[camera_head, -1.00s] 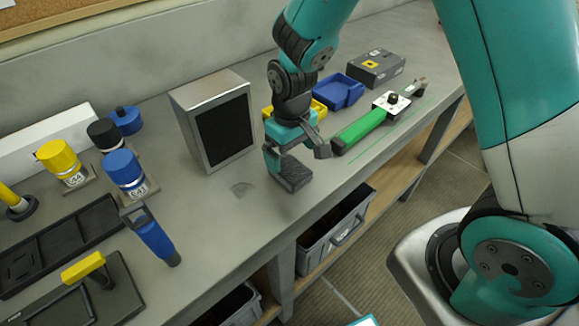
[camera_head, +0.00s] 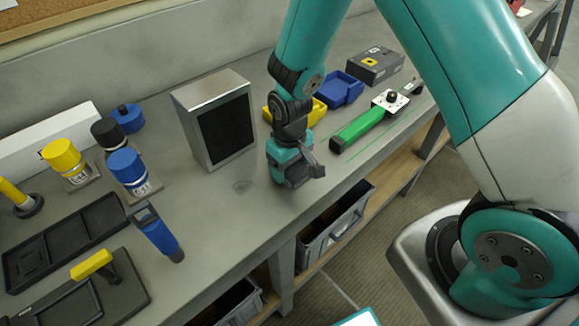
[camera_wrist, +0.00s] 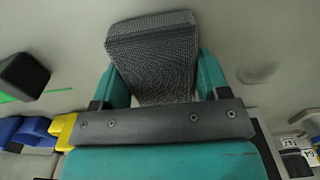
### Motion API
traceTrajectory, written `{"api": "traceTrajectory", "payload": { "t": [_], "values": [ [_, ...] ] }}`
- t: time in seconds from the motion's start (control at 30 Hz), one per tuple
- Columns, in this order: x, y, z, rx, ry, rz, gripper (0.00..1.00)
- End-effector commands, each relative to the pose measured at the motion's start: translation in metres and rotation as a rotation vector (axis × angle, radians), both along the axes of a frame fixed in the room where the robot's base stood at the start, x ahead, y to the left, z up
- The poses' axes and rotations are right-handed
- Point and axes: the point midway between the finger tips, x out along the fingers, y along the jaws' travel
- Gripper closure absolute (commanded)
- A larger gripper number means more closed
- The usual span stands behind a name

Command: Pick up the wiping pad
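The wiping pad (camera_wrist: 155,60) is a grey, mesh-textured block. In the wrist view it sits between the two teal fingers of my gripper (camera_wrist: 163,82), which meet its sides with no clear gap. In the head view, my gripper (camera_head: 295,172) is low over the bench, right of the box with the dark front. The pad shows there only as a dark grey shape at the fingers, mostly hidden by them. I cannot tell whether it touches the bench. A faint dark smudge (camera_head: 242,186) lies on the bench left of my gripper; it also shows in the wrist view (camera_wrist: 257,73).
A metal box with a dark front (camera_head: 218,125) stands close behind left. The bench's front edge is near.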

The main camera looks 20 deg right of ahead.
Motion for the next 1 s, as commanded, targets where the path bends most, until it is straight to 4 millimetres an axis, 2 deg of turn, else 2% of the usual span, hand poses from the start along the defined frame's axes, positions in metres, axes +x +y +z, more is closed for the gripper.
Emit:
{"api": "traceTrajectory", "payload": {
  "t": [0.07,0.1,0.37,0.57,0.67,1.0],
  "values": [
    [0.000,0.000,0.000,0.000,0.000,0.000,0.54],
    [0.000,0.000,0.000,0.000,0.000,0.000,0.58],
    [0.000,0.000,0.003,0.000,-0.001,0.000,0.58],
    [0.001,0.000,0.023,0.001,-0.003,0.000,0.58],
    [0.002,0.001,0.045,0.002,-0.008,0.000,0.58],
    [0.001,0.000,0.147,0.002,-0.007,0.000,0.58]
  ]
}}
